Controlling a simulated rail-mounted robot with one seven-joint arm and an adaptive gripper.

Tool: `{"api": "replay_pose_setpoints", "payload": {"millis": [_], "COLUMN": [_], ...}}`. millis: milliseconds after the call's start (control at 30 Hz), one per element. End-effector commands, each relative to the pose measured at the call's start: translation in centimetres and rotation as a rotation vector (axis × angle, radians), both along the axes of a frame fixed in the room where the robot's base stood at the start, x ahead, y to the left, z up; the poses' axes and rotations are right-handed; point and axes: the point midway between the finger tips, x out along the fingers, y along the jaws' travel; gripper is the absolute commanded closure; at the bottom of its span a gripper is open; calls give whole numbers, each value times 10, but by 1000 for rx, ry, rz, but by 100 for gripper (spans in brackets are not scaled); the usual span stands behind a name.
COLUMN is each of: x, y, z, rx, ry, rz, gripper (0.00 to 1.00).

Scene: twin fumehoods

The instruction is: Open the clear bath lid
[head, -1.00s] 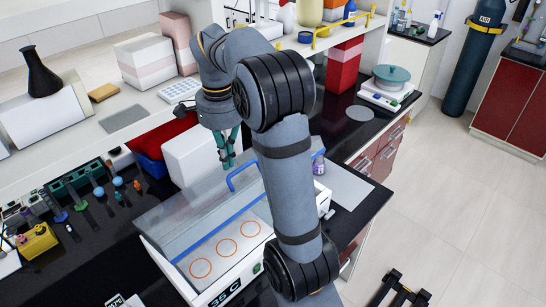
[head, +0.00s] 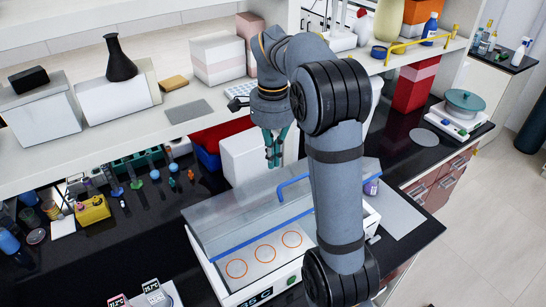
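The bath (head: 286,280) is a white box with a lit temperature display on its front and orange rings on its top. Its clear lid (head: 235,215) is a see-through grey panel with a blue strip and a raised blue handle (head: 292,185). My arm covers the bath's right part, so how far the lid is shut is hard to tell. My gripper (head: 273,163) has teal fingers pointing down, above and behind the handle, apart from it in the picture. Nothing shows between the fingers. Their gap is too small to judge.
A white box (head: 245,155) stands behind the bath, close to my gripper. A shelf (head: 150,125) with boxes and a black flask (head: 120,60) runs above the bench. Small tools and a yellow block (head: 93,210) lie left. A balance with a teal pan (head: 466,103) stands right.

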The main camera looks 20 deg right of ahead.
Motion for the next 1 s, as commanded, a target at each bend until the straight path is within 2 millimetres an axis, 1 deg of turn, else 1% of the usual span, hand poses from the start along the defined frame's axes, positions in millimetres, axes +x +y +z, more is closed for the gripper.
{"api": "replay_pose_setpoints", "payload": {"millis": [433,500,1000], "x": [0,0,0], "y": [0,0,0], "z": [0,0,0], "rx": [0,0,0], "ry": [0,0,0], "rz": [0,0,0], "gripper": [100,94,65]}}
